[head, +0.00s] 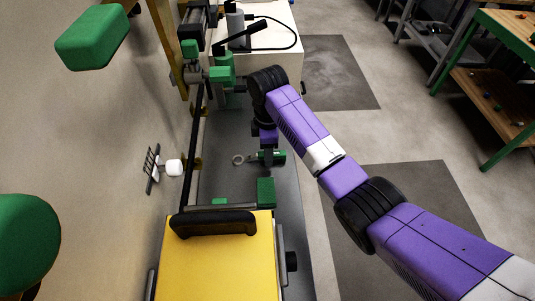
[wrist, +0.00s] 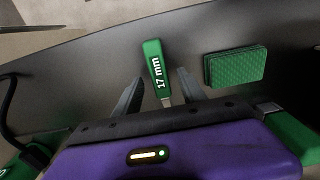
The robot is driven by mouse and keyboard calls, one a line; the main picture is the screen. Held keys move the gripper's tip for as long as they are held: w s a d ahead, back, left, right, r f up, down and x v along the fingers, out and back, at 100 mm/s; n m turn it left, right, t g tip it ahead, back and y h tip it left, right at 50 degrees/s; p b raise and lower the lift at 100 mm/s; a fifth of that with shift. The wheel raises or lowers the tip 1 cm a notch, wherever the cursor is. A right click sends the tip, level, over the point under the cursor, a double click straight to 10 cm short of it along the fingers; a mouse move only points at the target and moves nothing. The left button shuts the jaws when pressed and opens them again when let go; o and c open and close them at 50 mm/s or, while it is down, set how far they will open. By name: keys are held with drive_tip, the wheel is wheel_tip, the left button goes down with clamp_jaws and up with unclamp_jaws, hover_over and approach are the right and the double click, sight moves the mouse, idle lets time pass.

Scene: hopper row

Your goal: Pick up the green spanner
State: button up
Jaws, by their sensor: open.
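The green spanner (head: 280,156) lies on the dark grey worktop (head: 228,185) in the head view, its silver ring end pointing left. My gripper (head: 268,160) points down at the handle in the head view. In the wrist view my gripper (wrist: 160,76) is open, with a finger on each side of the handle and a gap beside it. I cannot tell how far above the worktop the fingertips are.
A textured green block (wrist: 235,66) lies right of the spanner in the wrist view. In the head view, a yellow-topped unit (head: 215,265) stands in front, and a machine with green parts (head: 222,72) stands behind. Open floor (head: 350,130) lies to the right.

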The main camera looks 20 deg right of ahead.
drive_tip(key=shift+f, duration=0.4)
drive_tip(key=shift+c, duration=0.5)
clamp_jaws()
drive_tip(key=shift+r, duration=0.85)
wheel_tip(320, 180, up, 18)
drive_tip(key=p, duration=0.7)
drive_tip(key=shift+r+p, duration=0.2)
drive_tip(key=shift+p, duration=0.1)
